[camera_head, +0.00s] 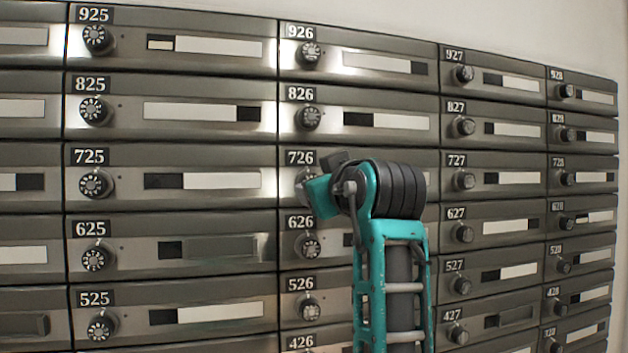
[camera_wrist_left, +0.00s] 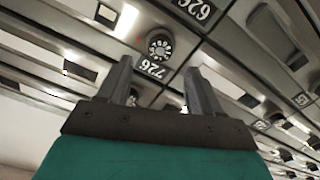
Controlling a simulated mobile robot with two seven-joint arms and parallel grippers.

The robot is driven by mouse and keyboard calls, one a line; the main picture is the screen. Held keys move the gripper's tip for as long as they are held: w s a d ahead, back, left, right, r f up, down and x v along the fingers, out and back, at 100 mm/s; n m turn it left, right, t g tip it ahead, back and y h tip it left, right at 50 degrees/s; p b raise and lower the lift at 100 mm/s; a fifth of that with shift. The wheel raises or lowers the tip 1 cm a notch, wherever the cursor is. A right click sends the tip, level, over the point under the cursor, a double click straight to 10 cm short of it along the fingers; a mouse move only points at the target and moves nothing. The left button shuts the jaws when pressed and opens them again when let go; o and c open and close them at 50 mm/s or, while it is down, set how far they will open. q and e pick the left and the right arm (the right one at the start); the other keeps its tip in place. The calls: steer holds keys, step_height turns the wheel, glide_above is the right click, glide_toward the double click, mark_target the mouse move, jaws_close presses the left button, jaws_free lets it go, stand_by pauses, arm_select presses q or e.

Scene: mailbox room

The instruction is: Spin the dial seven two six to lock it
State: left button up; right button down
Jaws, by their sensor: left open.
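The mailbox door labelled 726 (camera_head: 299,158) is in the middle of the head view, its dial mostly hidden by my left gripper (camera_head: 312,190). In the left wrist view, the picture is upside down and the round dial (camera_wrist_left: 159,46) shows with light marks around its rim, beside the 726 label (camera_wrist_left: 150,69). A small red dot shows close to the dial. My left gripper (camera_wrist_left: 160,82) is open and empty there, with the dial just past the gap between its fingertips. The fingers appear apart from the dial. My right gripper is not in view.
Rows of similar metal mailboxes with dials fill the wall. The 826 dial (camera_head: 309,118) is above and the 626 dial (camera_head: 308,245) is below, both close to my gripper. My teal arm covers part of the doors at lower middle.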

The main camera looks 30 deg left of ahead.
arm_select(q)
steer(key=x, duration=0.6)
steer(key=shift+p, duration=0.4)
steer(key=shift+a, duration=0.1)
steer(key=shift+c, duration=0.2)
steer(key=c, duration=1)
